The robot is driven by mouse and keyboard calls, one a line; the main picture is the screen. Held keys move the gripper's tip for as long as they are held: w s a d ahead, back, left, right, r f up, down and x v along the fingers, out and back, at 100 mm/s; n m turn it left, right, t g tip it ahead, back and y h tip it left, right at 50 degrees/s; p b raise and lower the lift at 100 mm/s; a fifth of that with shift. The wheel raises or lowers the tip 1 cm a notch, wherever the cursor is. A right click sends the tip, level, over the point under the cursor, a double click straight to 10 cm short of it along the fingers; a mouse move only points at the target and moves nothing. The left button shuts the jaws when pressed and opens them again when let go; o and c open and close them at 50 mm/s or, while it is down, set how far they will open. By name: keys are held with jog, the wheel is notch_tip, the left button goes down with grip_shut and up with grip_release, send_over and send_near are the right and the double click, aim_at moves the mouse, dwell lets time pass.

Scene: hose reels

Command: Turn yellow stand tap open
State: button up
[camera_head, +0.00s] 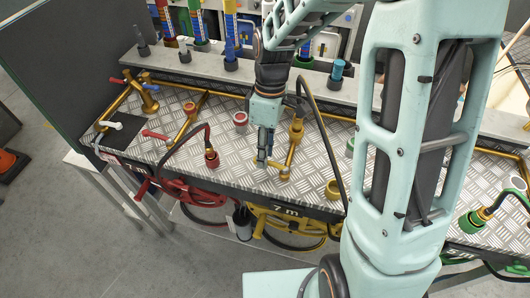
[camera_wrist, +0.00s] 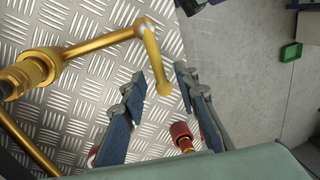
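The yellow stand tap is a brass pipe (camera_head: 291,152) on the checker-plate bench, with a yellow lever at its front end. In the wrist view the pipe (camera_wrist: 98,43) runs from a thick brass fitting at left to the yellow lever (camera_wrist: 152,55). My gripper (camera_head: 266,152) points down beside the tap's front end. In the wrist view its two blue-grey fingers (camera_wrist: 159,80) are apart, with the lever's free end in the gap. No finger clearly touches the lever. In the head view the lever is partly hidden by my fingers.
A red hose connector (camera_head: 211,157) stands left of my gripper and shows in the wrist view (camera_wrist: 182,134). A dark hose (camera_head: 328,150) arches close on the right. A red-lever tap (camera_head: 180,130) is further left. Yellow (camera_head: 290,225) and red reels hang below the bench's front edge.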

jog(key=shift+f, duration=0.35)
grip_shut()
